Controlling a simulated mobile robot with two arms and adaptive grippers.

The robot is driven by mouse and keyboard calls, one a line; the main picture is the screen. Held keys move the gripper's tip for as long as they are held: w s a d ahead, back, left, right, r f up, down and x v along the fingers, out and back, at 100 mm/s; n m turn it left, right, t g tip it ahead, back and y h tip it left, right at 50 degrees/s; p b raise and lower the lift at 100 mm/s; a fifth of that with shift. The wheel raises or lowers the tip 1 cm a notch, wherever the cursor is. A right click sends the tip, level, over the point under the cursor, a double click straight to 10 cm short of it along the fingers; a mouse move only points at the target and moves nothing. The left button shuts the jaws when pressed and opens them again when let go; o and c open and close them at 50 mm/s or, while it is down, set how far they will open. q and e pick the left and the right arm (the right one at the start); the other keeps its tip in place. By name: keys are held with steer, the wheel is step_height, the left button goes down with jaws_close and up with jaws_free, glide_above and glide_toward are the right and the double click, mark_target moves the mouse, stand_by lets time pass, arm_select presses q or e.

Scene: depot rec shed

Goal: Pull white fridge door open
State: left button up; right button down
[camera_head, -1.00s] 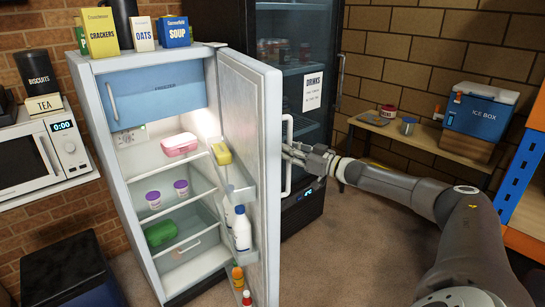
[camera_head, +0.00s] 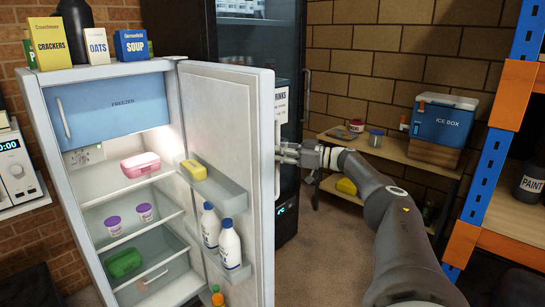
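The white fridge (camera_head: 55,120) stands at the left with its door (camera_head: 265,190) swung wide open, so its shelves and door bins face me. The door's upright white handle (camera_head: 278,180) is on the outer face at the right. My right gripper (camera_head: 284,152) is at this handle, its fingers closed around the upper part of the bar. The fingertips are partly hidden by the handle. My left gripper is not in view.
A dark drinks fridge (camera_head: 290,60) stands behind the door. A wooden bench (camera_head: 390,150) carries a blue ice box (camera_head: 442,118) and tins. A blue and orange rack (camera_head: 500,135) stands at right. Boxes, including a soup box (camera_head: 131,45), sit atop the white fridge. Floor (camera_head: 320,250) is clear below my arm.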

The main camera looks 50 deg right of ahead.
stand_by(0.4)
steer(key=c, duration=1.4)
jaws_free()
steer(key=shift+f, duration=0.1)
steer(key=shift+s, duration=0.1)
steer(key=v, duration=1.2)
